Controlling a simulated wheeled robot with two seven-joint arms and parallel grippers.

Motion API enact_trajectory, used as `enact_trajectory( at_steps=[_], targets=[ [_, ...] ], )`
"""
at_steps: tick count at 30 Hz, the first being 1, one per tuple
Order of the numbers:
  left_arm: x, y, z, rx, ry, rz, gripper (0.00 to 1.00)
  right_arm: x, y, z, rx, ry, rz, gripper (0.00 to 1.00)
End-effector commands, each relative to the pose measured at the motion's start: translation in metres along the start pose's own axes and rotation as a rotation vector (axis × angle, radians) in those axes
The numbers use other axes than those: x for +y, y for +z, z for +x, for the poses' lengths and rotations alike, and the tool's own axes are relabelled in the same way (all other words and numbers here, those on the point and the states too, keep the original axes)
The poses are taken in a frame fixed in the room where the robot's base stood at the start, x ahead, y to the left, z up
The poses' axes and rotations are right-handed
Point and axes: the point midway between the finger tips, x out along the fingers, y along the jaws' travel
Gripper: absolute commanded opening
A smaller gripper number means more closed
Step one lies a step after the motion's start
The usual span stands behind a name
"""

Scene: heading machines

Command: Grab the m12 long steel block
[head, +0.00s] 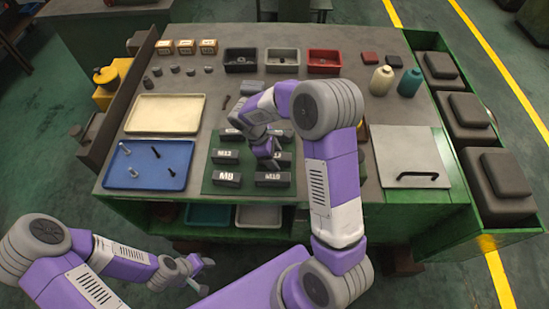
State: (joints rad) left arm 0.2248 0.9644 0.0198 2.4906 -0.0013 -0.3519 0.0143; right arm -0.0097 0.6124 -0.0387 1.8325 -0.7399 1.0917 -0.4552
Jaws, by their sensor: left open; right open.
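Several dark steel blocks sit in two columns on a green mat (252,190) on the bench. The left middle block (225,157) seems to read M12, though the lettering is small. The front blocks read M8 (227,180) and what looks like M10 (273,179). My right gripper (264,156) is open over the mat, between the columns and close to the right middle block (284,158). The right arm and gripper partly hide that block and the back ones, so their labels are unclear. My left gripper (204,276) is open and empty, low in front of the bench.
A cream tray (165,114) and a blue tray (150,178) with several bolts lie left. Black, grey and red bins (324,61) stand at the back. Bottles (381,80) and a grey panel with a handle (412,150) are right. Shelves lie under the bench top.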

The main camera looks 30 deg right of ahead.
Motion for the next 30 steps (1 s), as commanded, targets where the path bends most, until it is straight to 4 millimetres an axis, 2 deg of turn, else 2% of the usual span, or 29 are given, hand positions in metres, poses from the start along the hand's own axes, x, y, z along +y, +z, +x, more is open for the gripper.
enact_trajectory(
  at_steps=[4,15,17,26,30],
  targets=[
    [0.0,0.0,0.0,0.0,0.0,0.0,0.43,0.0,0.0,0.0,0.0,0.0,0.0,0.64],
    [0.0,0.0,0.0,0.0,0.0,0.0,0.43,0.0,0.0,0.0,0.0,0.0,0.0,0.08],
    [0.0,0.0,0.0,0.0,0.0,0.0,0.43,0.0,0.0,0.0,0.0,0.0,0.0,0.0],
    [0.0,0.0,-0.001,0.0,0.0,0.0,0.43,0.0,0.0,-0.001,0.0,0.001,0.001,0.0],
    [0.001,0.0,-0.004,0.0,0.0,0.0,0.43,0.001,0.005,-0.012,0.001,0.003,0.002,0.0]
  ],
)
